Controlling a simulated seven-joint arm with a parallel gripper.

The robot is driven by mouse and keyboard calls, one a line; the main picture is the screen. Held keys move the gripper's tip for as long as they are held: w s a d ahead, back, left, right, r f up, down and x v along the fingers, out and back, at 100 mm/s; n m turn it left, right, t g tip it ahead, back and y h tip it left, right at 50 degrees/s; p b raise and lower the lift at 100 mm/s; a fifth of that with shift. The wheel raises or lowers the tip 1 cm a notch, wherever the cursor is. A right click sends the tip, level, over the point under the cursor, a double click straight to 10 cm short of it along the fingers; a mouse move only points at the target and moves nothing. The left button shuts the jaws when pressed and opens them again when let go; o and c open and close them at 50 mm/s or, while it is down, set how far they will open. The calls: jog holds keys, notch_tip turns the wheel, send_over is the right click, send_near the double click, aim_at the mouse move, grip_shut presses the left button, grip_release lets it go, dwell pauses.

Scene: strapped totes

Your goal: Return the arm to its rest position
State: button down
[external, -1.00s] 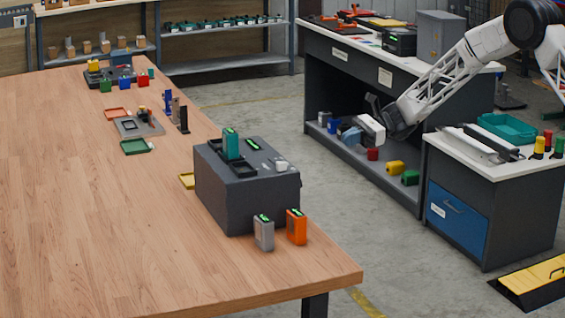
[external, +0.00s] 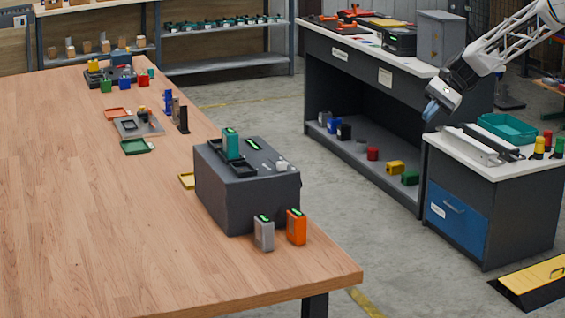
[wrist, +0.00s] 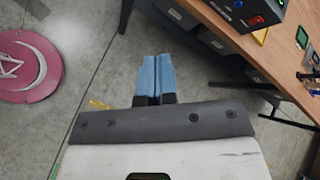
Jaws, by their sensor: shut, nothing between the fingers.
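My gripper (external: 431,109) is at the upper right in the external view, above the right cabinet's left edge and well away from the wooden table. Its blue fingers are shut together with nothing between them, as the wrist view also shows (wrist: 155,78). In the wrist view the fingers are over bare grey floor. My arm reaches in from the upper right corner of the external view.
The wooden table (external: 90,220) bears a dark box (external: 250,200), a grey block (external: 264,234) and an orange block (external: 297,228). The white-topped cabinet (external: 485,230) carries a teal tray (external: 508,127). A dark workbench (external: 385,110) stands behind. Floor between table and cabinet is clear.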

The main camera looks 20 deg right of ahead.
jog(key=s+d+n+t+h, duration=0.1)
jog(key=s+d+n+h, duration=0.2)
jog(key=s+d, duration=0.4)
jog(key=s+d+n+t+h, duration=0.2)
jog(key=s+d, duration=0.6)
jog(key=s, duration=1)
jog(key=s+d+n+t+h, duration=0.1)
jog(key=s+d+n+h, duration=0.2)
jog(key=s+d+h, duration=0.2)
jog(key=s+d, duration=0.3)
jog(key=s, duration=0.4)
jog(key=shift+s+d+r+n, duration=0.2)
jog(key=shift+d+r+n, duration=0.05)
jog(key=shift+r+n, duration=0.1)
